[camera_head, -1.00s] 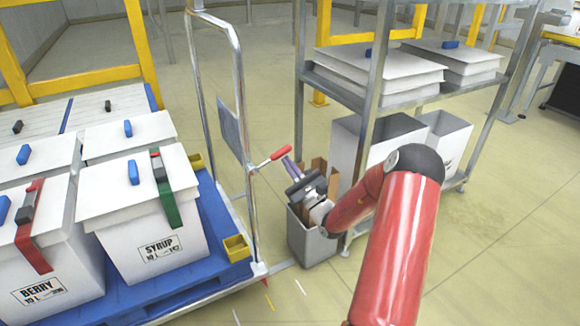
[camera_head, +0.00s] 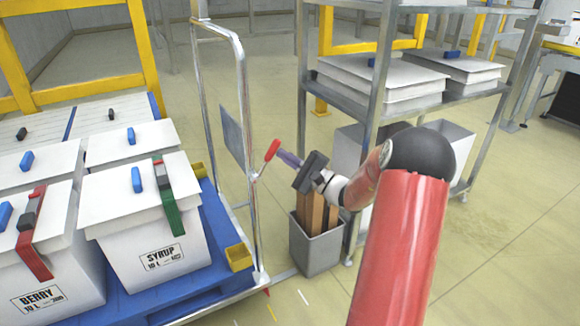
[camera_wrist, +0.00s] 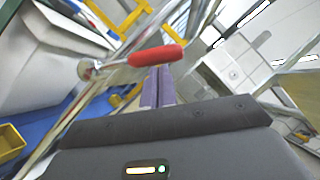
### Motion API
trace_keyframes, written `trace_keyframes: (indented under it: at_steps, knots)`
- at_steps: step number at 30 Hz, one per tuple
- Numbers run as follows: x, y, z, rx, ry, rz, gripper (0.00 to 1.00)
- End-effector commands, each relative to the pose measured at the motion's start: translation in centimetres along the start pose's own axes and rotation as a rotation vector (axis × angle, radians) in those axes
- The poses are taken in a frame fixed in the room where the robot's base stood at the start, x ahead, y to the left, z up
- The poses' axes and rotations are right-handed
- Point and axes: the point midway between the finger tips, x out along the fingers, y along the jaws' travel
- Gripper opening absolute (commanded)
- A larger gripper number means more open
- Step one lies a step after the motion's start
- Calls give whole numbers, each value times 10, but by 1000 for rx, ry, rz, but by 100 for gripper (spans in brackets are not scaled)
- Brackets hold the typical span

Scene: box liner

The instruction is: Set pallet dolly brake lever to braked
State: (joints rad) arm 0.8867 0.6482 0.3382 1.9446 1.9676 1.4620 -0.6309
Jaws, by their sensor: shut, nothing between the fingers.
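The brake lever has a red grip (camera_head: 272,149) on a short metal stem, mounted on the chrome handle frame (camera_head: 246,130) of the pallet dolly (camera_head: 190,306). The grip now points steeply up from its pivot in the head view. My gripper (camera_head: 282,156) is shut and empty, with its purple fingers right beside the red grip on its right; they seem to touch it. In the wrist view the red grip (camera_wrist: 156,56) lies across the tips of my shut fingers (camera_wrist: 158,84), and the lever's round metal pivot (camera_wrist: 87,69) shows to the left.
White lidded boxes, one marked SYRUP (camera_head: 150,240), stand on the dolly's blue pallet (camera_head: 225,225). A grey bin (camera_head: 316,250) with brown slats stands below my gripper. A metal shelf rack (camera_head: 375,110) is close behind my arm. Floor at right is clear.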

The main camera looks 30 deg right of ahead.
Motion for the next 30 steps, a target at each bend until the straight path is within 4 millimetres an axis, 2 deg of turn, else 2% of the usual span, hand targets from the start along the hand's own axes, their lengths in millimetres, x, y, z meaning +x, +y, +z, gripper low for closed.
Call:
trace_keyframes:
  at_steps: [15,30]
  knots:
    - [24,-3,37,-371,-3,244,0]
    - [35,-3,52,-512,-1,341,0]
